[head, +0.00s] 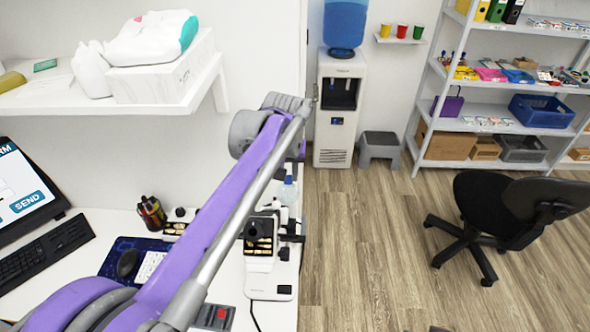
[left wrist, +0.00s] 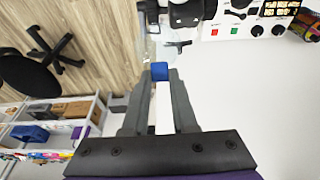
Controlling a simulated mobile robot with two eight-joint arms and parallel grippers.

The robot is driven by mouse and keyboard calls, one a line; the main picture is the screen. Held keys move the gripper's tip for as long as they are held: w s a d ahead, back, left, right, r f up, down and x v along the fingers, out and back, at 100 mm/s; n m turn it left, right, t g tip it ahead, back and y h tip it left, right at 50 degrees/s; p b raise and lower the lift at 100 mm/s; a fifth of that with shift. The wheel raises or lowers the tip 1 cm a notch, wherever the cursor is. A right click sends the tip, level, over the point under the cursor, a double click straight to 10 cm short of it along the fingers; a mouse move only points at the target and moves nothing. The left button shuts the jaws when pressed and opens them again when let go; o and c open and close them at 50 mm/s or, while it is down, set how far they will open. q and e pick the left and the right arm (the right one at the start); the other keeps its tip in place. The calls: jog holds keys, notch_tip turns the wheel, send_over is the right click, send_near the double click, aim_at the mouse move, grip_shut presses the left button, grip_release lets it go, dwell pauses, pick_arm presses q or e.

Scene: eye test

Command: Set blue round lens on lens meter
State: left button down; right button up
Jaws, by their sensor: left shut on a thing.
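My left gripper (left wrist: 160,76) shows in the left wrist view with its two grey fingers shut on a small blue piece, which looks like the blue round lens (left wrist: 160,70) seen from its edge. In the head view my purple arm hides most of this gripper. A white device with black parts, seemingly the lens meter (head: 262,262), stands on the white desk right of my arm. Black parts of a device (left wrist: 186,13) show beyond the fingertips in the left wrist view. The lens looks apart from them. My right gripper is not in view.
A pen holder (head: 151,213), mouse (head: 128,263), keyboard (head: 48,254) and screen stand on the desk at left. A box with a red button (head: 213,317) is near the front. A wall shelf (head: 120,115) hangs above. A black chair (head: 500,210) stands on open floor.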

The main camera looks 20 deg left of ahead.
pick_arm(q)
jog(key=shift+s+a+f, duration=0.3)
jog(key=shift+a+f, duration=0.2)
jog(key=shift+s+a+f+b, duration=0.55)
jog(key=shift+s+a, duration=0.15)
jog(key=shift+a, duration=0.1)
jog(key=shift+s+a+f+b, duration=0.55)
jog(key=shift+s+a, duration=0.15)
jog(key=shift+a, duration=0.1)
jog(key=shift+s+d+f+b, duration=0.15)
jog(key=shift+s+f+b, duration=0.25)
jog(key=shift+s+f, duration=0.3)
jog(key=shift+s+d+f+b, duration=0.15)
jog(key=shift+s+f+b, duration=0.3)
jog(key=shift+f, duration=0.35)
jog(key=shift+s+d+f, duration=0.1)
jog(key=shift+f, duration=0.15)
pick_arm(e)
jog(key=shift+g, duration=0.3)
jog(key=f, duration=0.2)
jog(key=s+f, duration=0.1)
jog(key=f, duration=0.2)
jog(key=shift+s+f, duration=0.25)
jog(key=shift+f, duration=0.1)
pick_arm(q)
jog(key=shift+s, duration=0.1)
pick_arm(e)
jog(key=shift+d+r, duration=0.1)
